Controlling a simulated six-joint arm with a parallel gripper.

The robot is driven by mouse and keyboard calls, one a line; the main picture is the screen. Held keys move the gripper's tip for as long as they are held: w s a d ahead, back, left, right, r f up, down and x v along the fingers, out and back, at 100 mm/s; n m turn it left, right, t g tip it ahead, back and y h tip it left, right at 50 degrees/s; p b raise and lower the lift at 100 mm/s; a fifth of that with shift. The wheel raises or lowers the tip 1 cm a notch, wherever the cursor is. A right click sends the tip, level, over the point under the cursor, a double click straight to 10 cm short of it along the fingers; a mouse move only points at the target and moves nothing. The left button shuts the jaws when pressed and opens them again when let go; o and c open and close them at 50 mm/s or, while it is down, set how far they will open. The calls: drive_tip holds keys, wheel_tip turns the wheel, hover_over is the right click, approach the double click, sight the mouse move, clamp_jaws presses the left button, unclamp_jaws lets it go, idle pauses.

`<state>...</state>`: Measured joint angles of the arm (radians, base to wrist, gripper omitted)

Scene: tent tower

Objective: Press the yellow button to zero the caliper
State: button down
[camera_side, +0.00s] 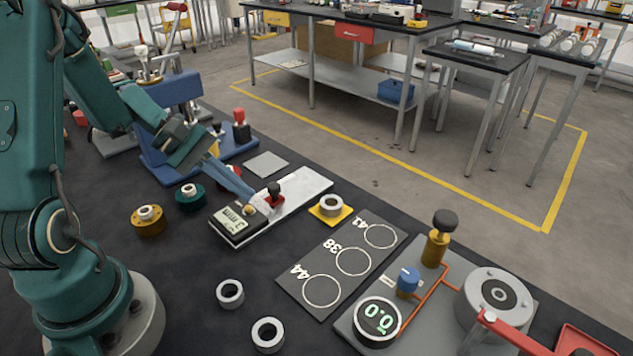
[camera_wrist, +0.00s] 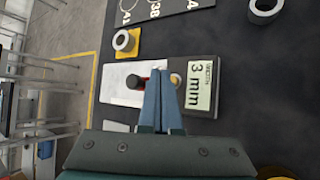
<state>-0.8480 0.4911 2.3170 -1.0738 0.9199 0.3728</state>
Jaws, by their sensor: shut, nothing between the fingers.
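The caliper is a black block with a pale display (camera_side: 236,219) on a white plate (camera_side: 302,190). The display also shows in the wrist view (camera_wrist: 199,92) and reads 3 mm. The round yellow button (camera_side: 249,210) sits beside the display; in the wrist view the button (camera_wrist: 176,79) is partly hidden by my fingers. My gripper (camera_side: 256,197) is shut and empty, pointing down at the plate. In the wrist view its fingertips (camera_wrist: 160,72) lie between the button and a red-and-black knob (camera_wrist: 138,82). I cannot tell whether they touch the button.
A grey ring (camera_side: 331,203) stands on a yellow square right of the plate. Two loose rings (camera_side: 230,293) (camera_side: 268,334) lie in front. A gauge panel (camera_side: 377,320) stands at the right.

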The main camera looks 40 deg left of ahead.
sight(243, 210)
drive_tip(key=shift+f, duration=0.1)
idle(0.5)
drive_tip(key=shift+f, duration=0.35)
drive_tip(key=shift+f, duration=0.35)
idle(0.6)
drive_tip(key=shift+r, duration=0.8)
drive_tip(key=shift+r, duration=0.1)
wheel_tip(243, 210, up, 5)
drive_tip(key=shift+f, duration=0.1)
idle(0.5)
idle(0.4)
